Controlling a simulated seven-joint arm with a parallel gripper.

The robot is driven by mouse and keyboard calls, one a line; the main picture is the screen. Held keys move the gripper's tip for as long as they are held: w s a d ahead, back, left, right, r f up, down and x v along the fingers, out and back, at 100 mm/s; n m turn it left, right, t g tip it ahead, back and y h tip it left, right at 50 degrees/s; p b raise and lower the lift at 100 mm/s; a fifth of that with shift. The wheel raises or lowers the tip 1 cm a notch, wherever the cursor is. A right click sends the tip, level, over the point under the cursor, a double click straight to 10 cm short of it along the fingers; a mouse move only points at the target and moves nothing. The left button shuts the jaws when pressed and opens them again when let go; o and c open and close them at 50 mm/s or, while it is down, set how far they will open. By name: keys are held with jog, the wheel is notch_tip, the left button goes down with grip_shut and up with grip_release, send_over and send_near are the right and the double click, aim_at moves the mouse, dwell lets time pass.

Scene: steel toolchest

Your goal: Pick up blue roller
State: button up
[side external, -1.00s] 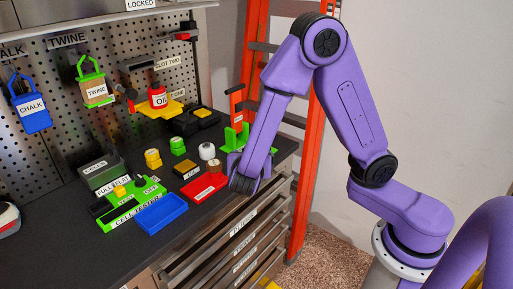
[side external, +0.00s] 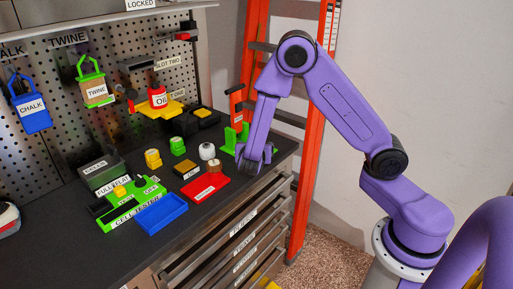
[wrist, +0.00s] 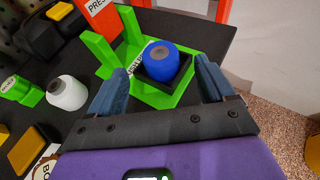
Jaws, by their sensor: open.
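The blue roller (wrist: 161,61) stands upright in a dark square recess of a green holder (wrist: 101,50) in the wrist view. My gripper (wrist: 160,82) is open, with one finger to the left of the roller and one to the right. The fingers appear apart from the roller, which lies a little beyond them in the picture. In the side view my gripper (side external: 254,165) is at the right edge of the bench, beside the green holder (side external: 235,138). The roller is hidden behind my gripper there.
The bench edge and floor are at right. A red tray (side external: 206,188) and a blue tray (side external: 161,213) lie nearer.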

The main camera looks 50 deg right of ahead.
jog(key=shift+x, duration=1.95)
jog(key=c, duration=1.2)
jog(key=shift+c, duration=0.2)
jog(key=shift+r, duration=0.15)
jog(key=shift+r, duration=0.55)
jog(key=shift+s+r, duration=0.1)
jog(key=shift+r, duration=0.9)
jog(key=s+a+r, duration=0.2)
jog(key=s+r, duration=0.7)
jog(key=s, duration=0.4)
jog(key=shift+s+a+r, duration=0.2)
jog(key=shift+s+r, duration=0.1)
jog(key=shift+s, duration=0.05)
